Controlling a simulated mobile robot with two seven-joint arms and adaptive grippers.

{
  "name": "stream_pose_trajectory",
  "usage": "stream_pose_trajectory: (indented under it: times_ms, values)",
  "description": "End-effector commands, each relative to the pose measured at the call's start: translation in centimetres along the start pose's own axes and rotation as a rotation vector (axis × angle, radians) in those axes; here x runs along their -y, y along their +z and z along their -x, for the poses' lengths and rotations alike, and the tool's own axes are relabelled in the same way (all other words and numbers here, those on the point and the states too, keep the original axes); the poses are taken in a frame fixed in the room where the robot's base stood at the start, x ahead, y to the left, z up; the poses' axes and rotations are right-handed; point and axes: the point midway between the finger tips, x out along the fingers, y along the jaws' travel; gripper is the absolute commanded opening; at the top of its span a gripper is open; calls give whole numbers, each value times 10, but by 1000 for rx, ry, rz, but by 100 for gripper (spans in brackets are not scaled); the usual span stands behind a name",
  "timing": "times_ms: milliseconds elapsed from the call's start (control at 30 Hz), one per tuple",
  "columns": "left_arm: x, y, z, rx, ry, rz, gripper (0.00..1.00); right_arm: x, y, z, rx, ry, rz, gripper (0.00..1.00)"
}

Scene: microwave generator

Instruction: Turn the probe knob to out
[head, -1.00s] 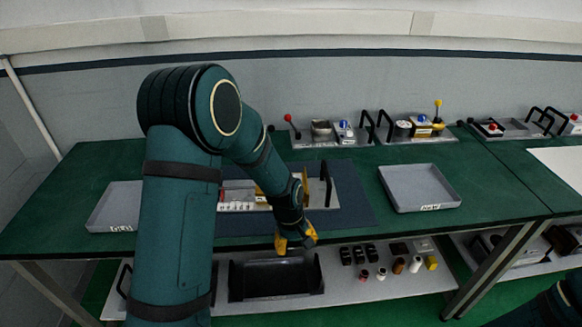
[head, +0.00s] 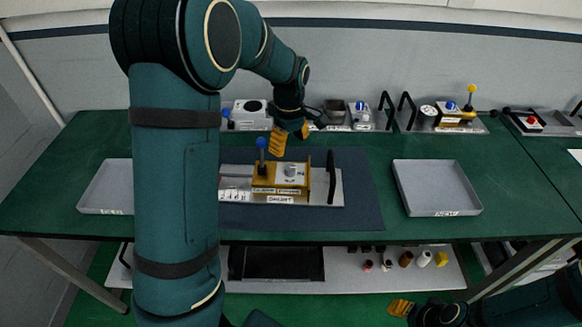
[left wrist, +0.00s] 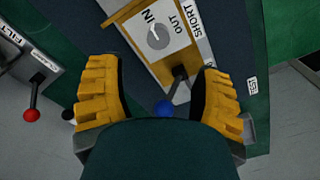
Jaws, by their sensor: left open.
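The probe knob (head: 291,171) is a small grey dial on the white face of a yellow-framed unit (head: 262,179) on the dark mat. In the left wrist view the knob (left wrist: 158,37) sits between the labels IN and OUT, and a pale mark on it appears to point toward IN. A lever with a blue ball (head: 261,143) stands on the same unit; the ball (left wrist: 165,108) shows between my fingers in the wrist view. My left gripper (head: 290,134) is open above and behind the unit, apart from the knob. My right gripper (head: 402,308) is low at the bottom right, its jaws unclear.
A black handle (head: 331,178) stands at the unit's right end. Grey trays lie left (head: 107,187) and right (head: 437,187) on the green table. Several lever units (head: 448,118) line the back. Bottles (head: 405,259) and a black bin (head: 276,263) are on the lower shelf.

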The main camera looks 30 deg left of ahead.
Motion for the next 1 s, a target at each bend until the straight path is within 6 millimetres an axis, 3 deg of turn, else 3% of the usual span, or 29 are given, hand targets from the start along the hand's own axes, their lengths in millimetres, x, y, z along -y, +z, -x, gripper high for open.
stream_pose_trajectory:
  times_ms: [200,433,633,933,967,1000]
  values:
    - [1,0,-47,0,-5,0,66,-3,1,-8,-1,2,0,47]
    - [1,0,-82,1,-4,-1,66,-4,3,-13,3,1,2,47]
    - [0,0,-96,0,-2,-2,66,-5,4,-14,6,1,2,47]
    - [0,0,-97,0,-1,-2,66,-5,4,-14,6,1,3,47]
    - [0,0,-97,0,-1,-2,64,-5,4,-14,6,1,3,47]
    - [0,0,-97,0,-1,-2,50,-5,4,-14,6,1,3,47]
